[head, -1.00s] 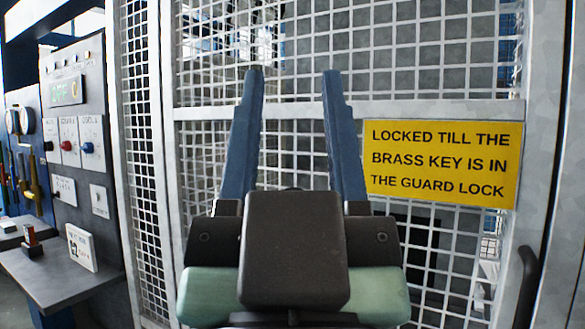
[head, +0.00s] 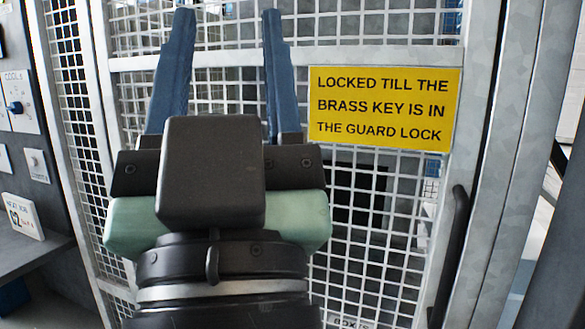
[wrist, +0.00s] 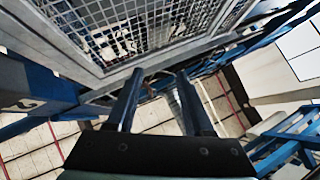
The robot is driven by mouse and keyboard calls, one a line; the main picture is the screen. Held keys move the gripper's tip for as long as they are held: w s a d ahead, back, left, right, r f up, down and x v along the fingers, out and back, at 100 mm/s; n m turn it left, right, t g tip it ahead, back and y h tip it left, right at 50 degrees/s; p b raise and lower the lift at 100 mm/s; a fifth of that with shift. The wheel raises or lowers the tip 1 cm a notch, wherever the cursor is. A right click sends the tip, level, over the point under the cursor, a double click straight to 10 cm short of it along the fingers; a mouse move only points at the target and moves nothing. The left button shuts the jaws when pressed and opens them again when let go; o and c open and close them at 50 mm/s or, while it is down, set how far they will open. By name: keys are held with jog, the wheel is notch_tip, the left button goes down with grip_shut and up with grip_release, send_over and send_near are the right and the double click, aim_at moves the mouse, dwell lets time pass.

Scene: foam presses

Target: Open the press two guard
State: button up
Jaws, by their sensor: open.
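The guard (head: 345,57) is a grey-framed door of white wire mesh, and it looks shut in front of me. A yellow sign (head: 385,108) on it reads "LOCKED TILL THE BRASS KEY IS IN THE GUARD LOCK". A dark vertical handle (head: 452,255) is at the lower right edge of the door. My gripper (head: 228,15) is open and empty, its two blue fingers pointing up in front of the mesh, left of the sign and handle. In the wrist view my gripper (wrist: 157,75) shows below a mesh panel (wrist: 140,25). I see no brass key or guard lock.
A grey shelf (head: 35,250) with a small white card (head: 22,216) stands at the left, below a control panel (head: 15,105). Grey posts (head: 525,150) stand right of the door. Tiled floor (wrist: 35,150) shows in the wrist view.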

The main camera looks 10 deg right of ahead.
jog(key=w+d+f+m+g+h+p, duration=0.2)
jog(key=w+d+m+h+p, duration=0.1)
jog(key=w+d+h+p, duration=0.15)
jog(key=m+g+h+p, duration=0.5)
jog(key=g+h+p, duration=0.2)
jog(key=g+p, duration=0.5)
send_near(456, 240)
jog(key=shift+t, duration=0.3)
jog(key=p+x, duration=0.5)
jog(key=x, duration=0.6)
jog(key=shift+s+f, duration=0.1)
jog(key=shift+f, duration=0.1)
grip_shut()
